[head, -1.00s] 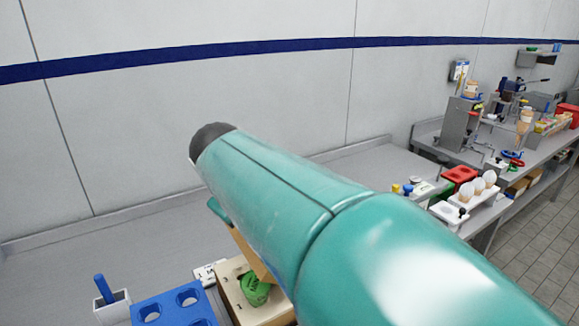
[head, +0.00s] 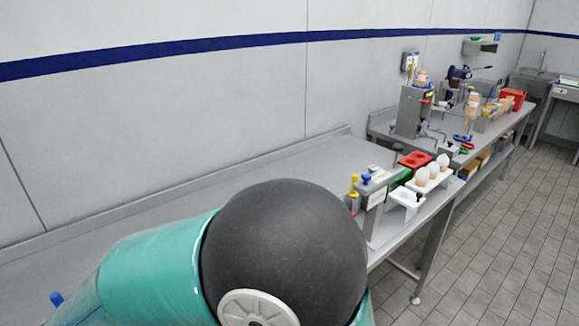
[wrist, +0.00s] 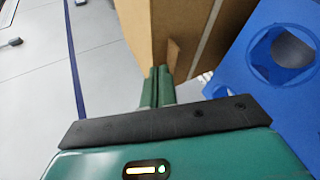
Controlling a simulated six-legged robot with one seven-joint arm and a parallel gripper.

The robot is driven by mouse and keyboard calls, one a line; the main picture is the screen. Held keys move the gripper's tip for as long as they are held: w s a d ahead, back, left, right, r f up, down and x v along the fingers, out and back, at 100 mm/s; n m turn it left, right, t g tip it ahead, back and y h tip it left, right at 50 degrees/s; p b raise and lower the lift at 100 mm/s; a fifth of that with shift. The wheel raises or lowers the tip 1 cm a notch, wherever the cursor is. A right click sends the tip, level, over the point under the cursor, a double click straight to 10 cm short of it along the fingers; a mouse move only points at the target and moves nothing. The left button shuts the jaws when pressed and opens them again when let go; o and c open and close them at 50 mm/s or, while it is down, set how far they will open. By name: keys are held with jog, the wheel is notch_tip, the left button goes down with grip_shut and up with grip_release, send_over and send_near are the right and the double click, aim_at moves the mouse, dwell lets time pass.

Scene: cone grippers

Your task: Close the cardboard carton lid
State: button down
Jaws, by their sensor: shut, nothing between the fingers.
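The brown cardboard carton (wrist: 168,28) stands at the top middle of the wrist view, with a pale strip down one side. A small brown flap-like piece (wrist: 173,57) shows just beyond my fingertips. My gripper (wrist: 157,72) has its two green fingers together, shut and empty, close to the carton. I cannot tell whether they touch it. In the head view my arm covers the lower middle, and neither the carton nor the gripper shows. How far the lid stands open cannot be seen.
A blue holed rack (wrist: 285,60) stands right of the carton. In the head view, the grey bench (head: 260,180) is bare along the wall. Egg-like items in a white holder (head: 428,178) and a red tray (head: 415,158) are on the right.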

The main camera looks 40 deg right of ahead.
jog(key=shift+a+f+h, duration=0.15)
jog(key=shift+f+h, duration=0.15)
jog(key=shift+f, duration=0.25)
jog(key=shift+f, duration=0.1)
